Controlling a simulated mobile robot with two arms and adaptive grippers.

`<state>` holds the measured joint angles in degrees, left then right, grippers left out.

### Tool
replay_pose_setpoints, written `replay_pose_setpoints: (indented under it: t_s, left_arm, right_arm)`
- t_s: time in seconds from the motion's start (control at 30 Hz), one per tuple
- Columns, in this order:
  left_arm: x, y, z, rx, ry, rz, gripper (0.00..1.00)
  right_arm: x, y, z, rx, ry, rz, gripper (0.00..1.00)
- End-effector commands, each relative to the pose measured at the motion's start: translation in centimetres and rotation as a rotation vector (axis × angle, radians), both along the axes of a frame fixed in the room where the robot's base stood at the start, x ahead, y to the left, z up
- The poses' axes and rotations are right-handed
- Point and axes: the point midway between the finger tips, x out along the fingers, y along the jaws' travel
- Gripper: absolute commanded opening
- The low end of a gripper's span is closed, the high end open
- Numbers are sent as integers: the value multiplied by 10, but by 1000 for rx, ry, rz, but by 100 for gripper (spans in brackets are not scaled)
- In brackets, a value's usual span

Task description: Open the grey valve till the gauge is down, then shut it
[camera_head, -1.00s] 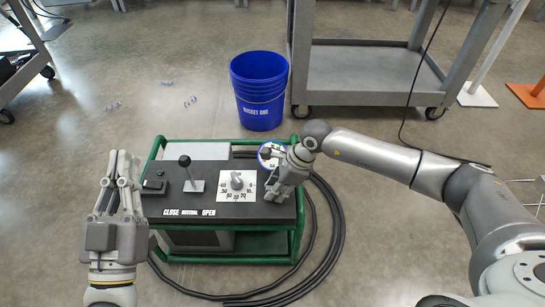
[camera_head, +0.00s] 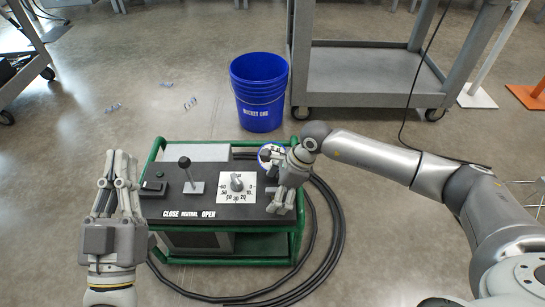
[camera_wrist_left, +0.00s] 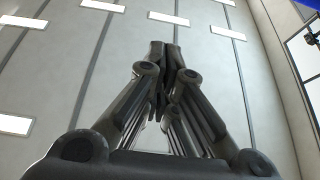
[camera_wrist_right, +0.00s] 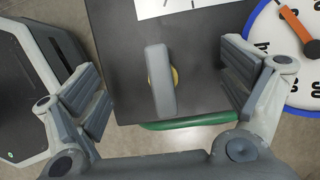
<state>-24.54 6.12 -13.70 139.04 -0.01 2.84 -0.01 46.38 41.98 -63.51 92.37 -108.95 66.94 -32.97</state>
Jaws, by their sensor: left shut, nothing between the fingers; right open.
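The grey valve (camera_wrist_right: 161,80) shows in the right wrist view as a flat upright handle on a yellowish base, on the black panel. My right gripper (camera_head: 283,205) is open over the panel's right end in the head view. In the right wrist view its fingers (camera_wrist_right: 164,84) stand on either side of the handle, apart from it. In the head view this gripper hides the valve. The gauge (camera_head: 271,153) is partly covered; the right wrist view shows its white face (camera_wrist_right: 292,70), blue rim and orange needle slanting up-left. My left gripper (camera_head: 121,160) is shut and empty, left of the cart; its fingers (camera_wrist_left: 165,50) meet.
The green-framed cart (camera_head: 155,150) also carries a black lever (camera_head: 186,172) and a white numbered dial (camera_head: 238,184). Black hoses (camera_head: 335,220) curve around its right side. A blue bucket (camera_head: 260,95) and a grey trolley (camera_head: 365,75) stand behind.

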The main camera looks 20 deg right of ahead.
Motion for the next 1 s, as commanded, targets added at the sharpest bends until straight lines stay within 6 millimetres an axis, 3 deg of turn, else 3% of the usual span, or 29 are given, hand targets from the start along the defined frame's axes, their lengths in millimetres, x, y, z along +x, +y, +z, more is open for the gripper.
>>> replay_pose_setpoints:
  t_s: [0.37,1.0]
  left_arm:
    - [1,0,0,2,10,1,0]
    - [16,7,-76,115,428,26,0]
  right_arm:
    - [3,-2,4,0,-7,-4,100]
    - [-1,-11,27,0,-4,-3,100]
